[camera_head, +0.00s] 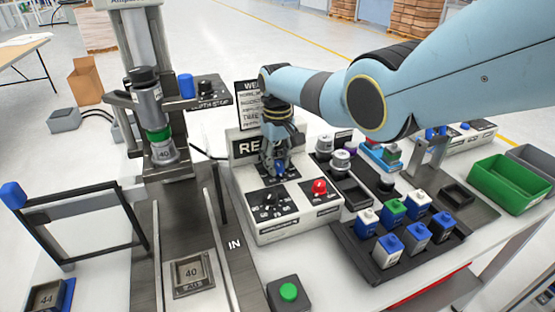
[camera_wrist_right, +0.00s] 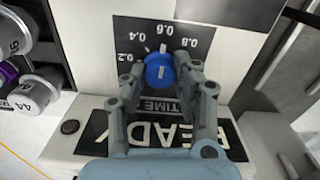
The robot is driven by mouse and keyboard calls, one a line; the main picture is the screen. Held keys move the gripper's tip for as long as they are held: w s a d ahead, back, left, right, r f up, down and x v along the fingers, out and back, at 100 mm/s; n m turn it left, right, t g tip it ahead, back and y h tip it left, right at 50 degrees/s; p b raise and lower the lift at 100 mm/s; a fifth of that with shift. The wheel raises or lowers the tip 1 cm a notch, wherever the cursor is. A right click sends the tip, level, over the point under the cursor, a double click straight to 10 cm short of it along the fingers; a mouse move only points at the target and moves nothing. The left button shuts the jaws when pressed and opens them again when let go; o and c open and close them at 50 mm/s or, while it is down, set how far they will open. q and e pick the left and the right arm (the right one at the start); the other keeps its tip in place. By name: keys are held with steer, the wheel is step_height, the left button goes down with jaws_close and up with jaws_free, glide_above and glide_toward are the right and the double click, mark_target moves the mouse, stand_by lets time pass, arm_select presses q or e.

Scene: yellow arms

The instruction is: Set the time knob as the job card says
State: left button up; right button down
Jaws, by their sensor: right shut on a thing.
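The blue time knob (camera_wrist_right: 158,76) sits on a black dial plate (camera_wrist_right: 187,36) marked 0.2, 0.4, 0.6 and 0.8 in the right wrist view. My right gripper (camera_wrist_right: 161,70) has its fingers closed on the knob's two sides. A pale line shows on the knob's face, but its exact setting is hard to read. In the head view the right gripper (camera_head: 281,170) reaches down to the control box (camera_head: 257,222), hiding most of the knob. The job card (camera_head: 247,103) stands behind my right arm, partly covered; its value is unreadable. My left gripper is out of view.
The box also has a black knob (camera_head: 269,200) and a red button (camera_head: 320,187). A press with a horn (camera_head: 157,132) stands left. A green button (camera_head: 289,291) is in front. A tray (camera_head: 372,271) of capped blocks and a green bin (camera_head: 508,184) lie right.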

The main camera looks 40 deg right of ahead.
mark_target(277, 163)
steer(key=n, duration=0.4)
steer(key=shift+r+n, duration=0.1)
steer(key=shift+n, duration=0.2)
steer(key=shift+w+n, duration=0.1)
steer(key=shift+n, duration=1.8)
steer(key=c, duration=1)
jaws_free()
step_height(277, 163, up, 12)
